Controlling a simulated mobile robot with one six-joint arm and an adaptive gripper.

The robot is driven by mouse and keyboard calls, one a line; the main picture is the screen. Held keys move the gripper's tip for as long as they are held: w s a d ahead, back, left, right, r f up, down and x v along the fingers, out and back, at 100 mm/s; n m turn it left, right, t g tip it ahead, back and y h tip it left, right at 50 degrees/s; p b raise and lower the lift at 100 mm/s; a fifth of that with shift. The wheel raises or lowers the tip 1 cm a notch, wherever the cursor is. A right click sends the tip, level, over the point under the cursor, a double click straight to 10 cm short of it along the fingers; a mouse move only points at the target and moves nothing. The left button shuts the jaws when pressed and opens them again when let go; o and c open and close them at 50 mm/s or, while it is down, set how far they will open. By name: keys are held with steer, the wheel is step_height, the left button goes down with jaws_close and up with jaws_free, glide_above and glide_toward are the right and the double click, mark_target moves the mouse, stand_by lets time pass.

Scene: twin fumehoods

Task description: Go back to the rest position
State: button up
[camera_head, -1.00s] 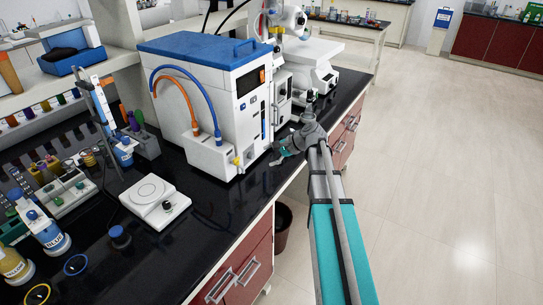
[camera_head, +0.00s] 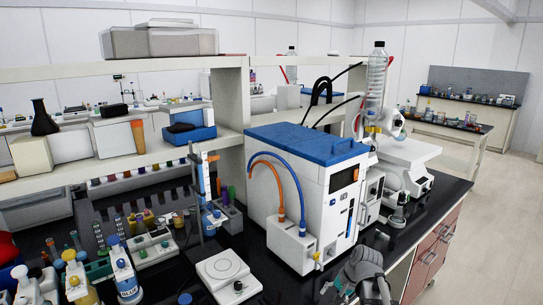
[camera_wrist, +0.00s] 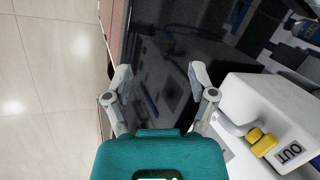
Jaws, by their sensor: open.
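My gripper (camera_wrist: 160,80) is open and empty in the wrist view, its two grey fingers spread apart over the dark bench top (camera_wrist: 165,45). In the head view, my grey wrist shows at the lower right, in front of the white and blue machine. The gripper's teal part shows there only in part at the bottom edge, and the fingers are not clear.
The white machine with a blue lid (camera_head: 308,146) stands on the black bench, with an orange and a blue hose. In the wrist view, its white block (camera_wrist: 262,105) with a yellow fitting (camera_wrist: 262,143) is close to the right finger. A white hotplate (camera_head: 228,275) stands left. Open floor (camera_head: 495,215) lies right.

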steer(key=s+a+f+n+g+h, duration=0.1)
steer(key=s+n+h, duration=0.3)
steer(key=s, duration=0.5)
steer(key=shift+s+a+f+n+g, duration=0.35)
steer(key=shift+a+n, duration=0.2)
steer(key=shift+n, duration=0.55)
steer(key=shift+c, duration=0.3)
